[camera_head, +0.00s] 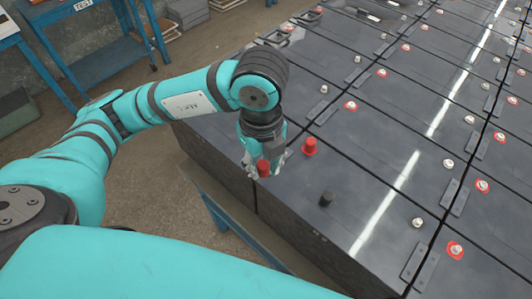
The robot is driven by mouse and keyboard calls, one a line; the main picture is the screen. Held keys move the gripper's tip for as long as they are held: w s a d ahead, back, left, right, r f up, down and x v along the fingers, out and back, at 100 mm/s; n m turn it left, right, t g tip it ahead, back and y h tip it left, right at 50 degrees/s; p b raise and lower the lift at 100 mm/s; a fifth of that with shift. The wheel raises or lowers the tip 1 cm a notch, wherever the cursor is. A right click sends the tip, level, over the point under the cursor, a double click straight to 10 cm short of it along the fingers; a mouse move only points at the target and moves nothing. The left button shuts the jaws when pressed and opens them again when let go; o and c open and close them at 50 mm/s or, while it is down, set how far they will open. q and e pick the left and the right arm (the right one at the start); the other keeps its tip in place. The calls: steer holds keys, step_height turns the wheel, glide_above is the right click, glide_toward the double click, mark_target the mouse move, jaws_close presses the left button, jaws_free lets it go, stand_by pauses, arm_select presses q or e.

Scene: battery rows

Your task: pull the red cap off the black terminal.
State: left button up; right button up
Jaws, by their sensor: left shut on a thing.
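My left gripper (265,165) points down at the near-left edge of the dark battery top. It is shut on a red cap (263,168), whose red body shows between the fingertips. I cannot tell whether this cap still touches a terminal under it; the fingers hide that spot. A short black cap (327,198) stands on the battery top farther right and nearer, apart from the gripper. My right gripper is not in view.
Rows of dark batteries (380,130) fill the right side, with bare metal terminals, some red-ringed, and flat link bars. A blue bench frame (228,211) runs below the near edge. A blue rack (95,62) stands back left. Concrete floor (165,190) is clear left of the batteries.

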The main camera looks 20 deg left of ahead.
mark_target(263, 164)
arm_select(q)
steer(key=shift+o, duration=0.9)
jaws_close()
steer(key=shift+r+p, duration=0.55)
steer(key=shift+r, duration=0.15)
steer(key=shift+r+p, duration=1.95)
steer(key=shift+r, duration=0.5)
